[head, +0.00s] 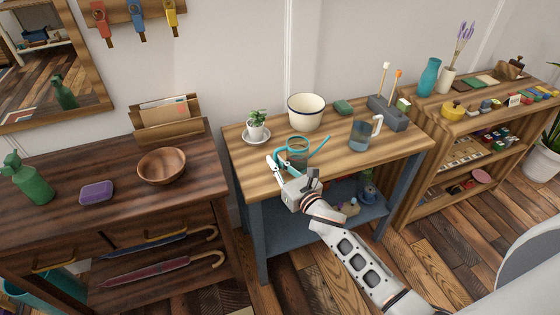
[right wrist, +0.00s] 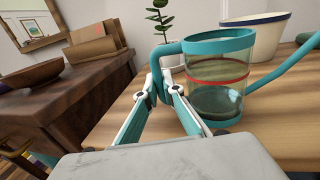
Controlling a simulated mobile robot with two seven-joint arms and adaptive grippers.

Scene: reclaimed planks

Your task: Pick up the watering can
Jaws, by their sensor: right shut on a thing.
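The watering can (head: 297,157) has a clear body with a teal rim, handle and long spout. It is upright at the front of the middle wooden table (head: 372,165), its spout pointing right. In the right wrist view the can (right wrist: 218,88) shows a red band round its body. My right gripper (head: 281,166) is at the can's left side. Its fingers (right wrist: 163,82) are shut on the teal handle (right wrist: 166,49). I cannot tell whether the can's base touches the table. My left gripper is not in view.
A potted plant on a saucer (head: 256,134) stands just behind left of the can. A dark dresser with a wooden bowl (head: 162,166) is at the left.

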